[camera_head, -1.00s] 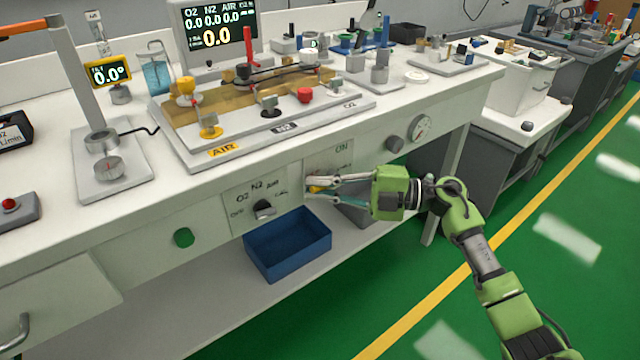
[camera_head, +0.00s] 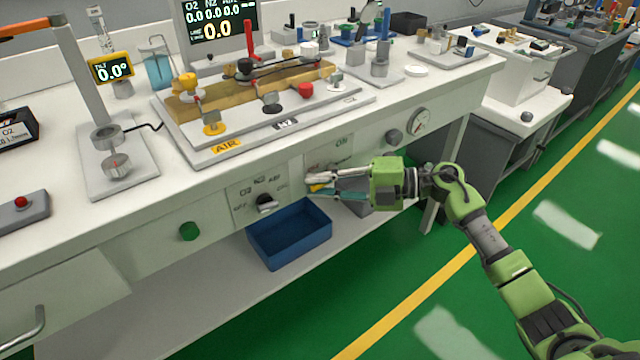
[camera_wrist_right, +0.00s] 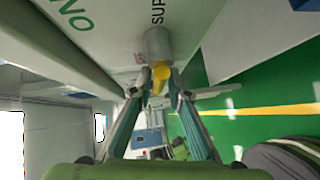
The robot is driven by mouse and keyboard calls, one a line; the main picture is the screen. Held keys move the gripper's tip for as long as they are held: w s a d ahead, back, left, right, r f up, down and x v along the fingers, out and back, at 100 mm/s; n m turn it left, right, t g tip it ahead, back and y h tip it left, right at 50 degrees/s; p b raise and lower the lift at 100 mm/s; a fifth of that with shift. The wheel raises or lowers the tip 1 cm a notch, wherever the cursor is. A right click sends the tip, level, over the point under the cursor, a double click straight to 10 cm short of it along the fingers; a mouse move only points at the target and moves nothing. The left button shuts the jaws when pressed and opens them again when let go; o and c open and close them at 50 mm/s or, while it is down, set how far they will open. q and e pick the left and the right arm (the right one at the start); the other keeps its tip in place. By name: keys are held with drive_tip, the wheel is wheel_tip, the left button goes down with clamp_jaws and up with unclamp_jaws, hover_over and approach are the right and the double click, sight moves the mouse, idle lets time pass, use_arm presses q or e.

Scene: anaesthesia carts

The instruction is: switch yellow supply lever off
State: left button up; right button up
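The yellow supply lever (camera_head: 317,187) is on the front panel of the white bench, under green ON lettering. In the right wrist view the yellow lever (camera_wrist_right: 160,74) sticks out from a grey round hub (camera_wrist_right: 158,44). My right gripper (camera_head: 310,184) reaches in from the right at the panel. In the right wrist view its fingertips (camera_wrist_right: 160,80) stand on either side of the lever, partly closed, with a narrow gap seeming to remain. Contact is hard to tell. In the head view the fingers partly hide the lever. My left gripper is out of view.
A black selector knob (camera_head: 265,205) sits just left of the lever and a green knob (camera_head: 190,231) further left. A pressure gauge (camera_head: 420,121) is to the right. A blue bin (camera_head: 290,246) stands on the shelf below. Green floor (camera_head: 420,270) is clear in front.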

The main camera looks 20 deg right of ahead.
drive_tip(key=v, duration=1.2)
drive_tip(key=shift+f, duration=0.1)
